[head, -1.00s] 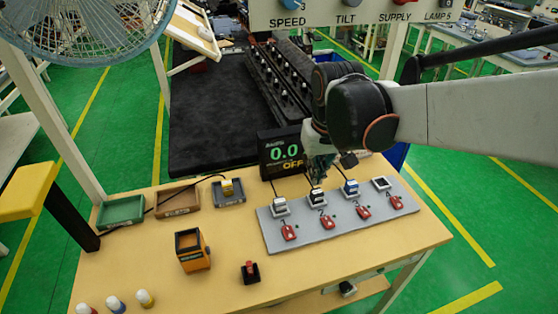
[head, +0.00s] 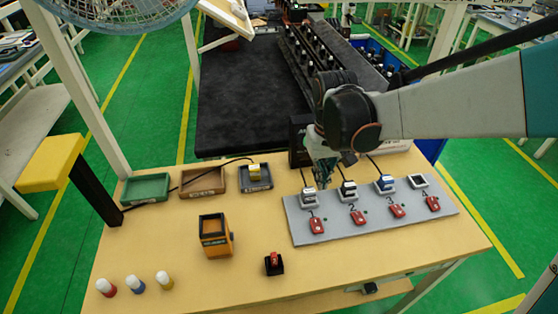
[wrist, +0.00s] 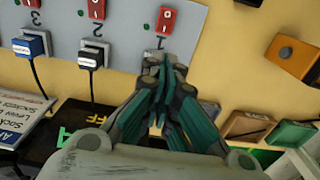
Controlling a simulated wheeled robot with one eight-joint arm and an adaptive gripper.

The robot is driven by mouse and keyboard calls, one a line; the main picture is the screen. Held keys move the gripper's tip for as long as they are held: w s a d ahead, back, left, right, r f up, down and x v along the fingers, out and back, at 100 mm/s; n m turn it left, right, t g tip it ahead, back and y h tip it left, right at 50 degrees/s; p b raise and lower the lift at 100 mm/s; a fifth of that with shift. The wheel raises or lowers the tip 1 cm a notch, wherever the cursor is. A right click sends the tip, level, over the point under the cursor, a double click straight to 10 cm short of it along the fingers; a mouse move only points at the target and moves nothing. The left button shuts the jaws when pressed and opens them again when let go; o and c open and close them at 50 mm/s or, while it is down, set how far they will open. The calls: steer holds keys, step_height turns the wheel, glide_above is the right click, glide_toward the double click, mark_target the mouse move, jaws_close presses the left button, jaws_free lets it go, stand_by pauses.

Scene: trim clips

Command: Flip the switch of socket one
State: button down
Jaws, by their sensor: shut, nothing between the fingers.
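The grey socket panel (head: 440,210) lies on the table, with sockets numbered 1 to 4. The red switch of socket one (head: 317,225) is at the panel's left end; in the wrist view it (wrist: 166,19) shows just beyond my fingertips. A white plug (head: 309,198) sits in socket one; in the wrist view my gripper hides it. My gripper (head: 324,184) is shut and empty, above the panel near sockets one and two. In the wrist view its fingertips (wrist: 166,62) are near the number 1, apart from the switch as far as I can tell.
The red switch of socket two (head: 358,217) and its black-and-white plug (head: 348,190) are close on the right. A display box (head: 298,140) stands behind, partly covered by my gripper. Cables run behind the plugs.

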mark_target(317, 225)
steer(key=shift+s+a+r, duration=0.1)
steer(key=shift+s+a, duration=0.1)
steer(key=shift+s, duration=0.15)
step_height(317, 225, down, 14)
steer(key=b, duration=0.4)
steer(key=shift+w+d, duration=0.1)
steer(key=shift+w, duration=0.05)
steer(key=shift+b, duration=0.3)
steer(key=shift+w+f+b, duration=0.15)
steer(key=shift+f+b, duration=0.3)
steer(key=shift+f, duration=0.15)
steer(key=shift+r, duration=0.3)
steer(key=shift+r+p, duration=0.65)
steer(key=shift+r, duration=0.05)
steer(key=shift+r, duration=0.15)
